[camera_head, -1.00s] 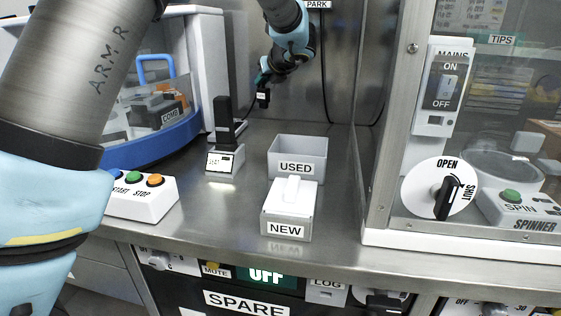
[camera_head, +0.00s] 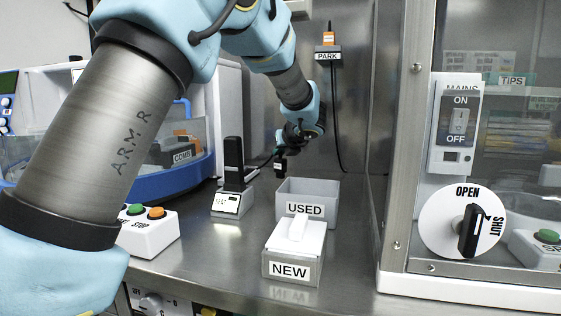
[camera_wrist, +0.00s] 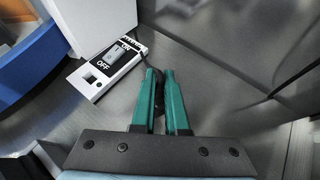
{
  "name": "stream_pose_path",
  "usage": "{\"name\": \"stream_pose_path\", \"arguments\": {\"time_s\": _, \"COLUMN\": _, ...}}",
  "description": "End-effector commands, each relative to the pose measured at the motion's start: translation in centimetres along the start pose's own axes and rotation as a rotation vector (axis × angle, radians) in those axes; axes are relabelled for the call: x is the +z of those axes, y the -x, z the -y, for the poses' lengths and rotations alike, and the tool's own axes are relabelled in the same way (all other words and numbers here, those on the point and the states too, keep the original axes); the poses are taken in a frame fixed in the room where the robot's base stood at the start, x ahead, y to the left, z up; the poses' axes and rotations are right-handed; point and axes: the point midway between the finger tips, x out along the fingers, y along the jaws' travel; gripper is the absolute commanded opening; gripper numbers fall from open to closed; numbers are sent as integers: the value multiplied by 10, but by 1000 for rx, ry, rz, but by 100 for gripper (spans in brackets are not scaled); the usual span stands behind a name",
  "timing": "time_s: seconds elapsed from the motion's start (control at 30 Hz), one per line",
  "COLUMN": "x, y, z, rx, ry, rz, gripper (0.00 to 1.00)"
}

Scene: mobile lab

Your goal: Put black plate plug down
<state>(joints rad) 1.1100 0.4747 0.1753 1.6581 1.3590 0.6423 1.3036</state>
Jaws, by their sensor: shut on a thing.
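The black plate plug (camera_head: 280,166) hangs below my gripper (camera_head: 285,150), with a small pale label on its side. In the head view it is above the bench, behind and left of the USED bin. In the wrist view my green fingers (camera_wrist: 163,100) are shut on the dark plug (camera_wrist: 160,84), mostly hidden between them. A dark cable (camera_wrist: 146,52) runs from it. Whether the plug touches the bench is unclear.
The USED bin (camera_head: 327,208) and lidded NEW box (camera_head: 272,268) stand in front. An ON/OFF switch box (camera_wrist: 105,66) is near my fingers. The PARK holder (camera_head: 327,57) holds an orange-topped item. Glass cabinet at right.

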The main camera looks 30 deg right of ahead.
Motion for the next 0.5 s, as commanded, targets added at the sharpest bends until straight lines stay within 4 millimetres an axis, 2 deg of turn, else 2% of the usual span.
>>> {"name": "stream_pose_path", "arguments": {"time_s": 0.1, "x": -12, "y": -7, "z": 0, "rx": 0, "ry": 0, "rz": 1, "gripper": 0}}
{"name": "stream_pose_path", "arguments": {"time_s": 0.5, "x": -16, "y": -9, "z": 0, "rx": -1, "ry": 1, "rz": 1, "gripper": 0}}
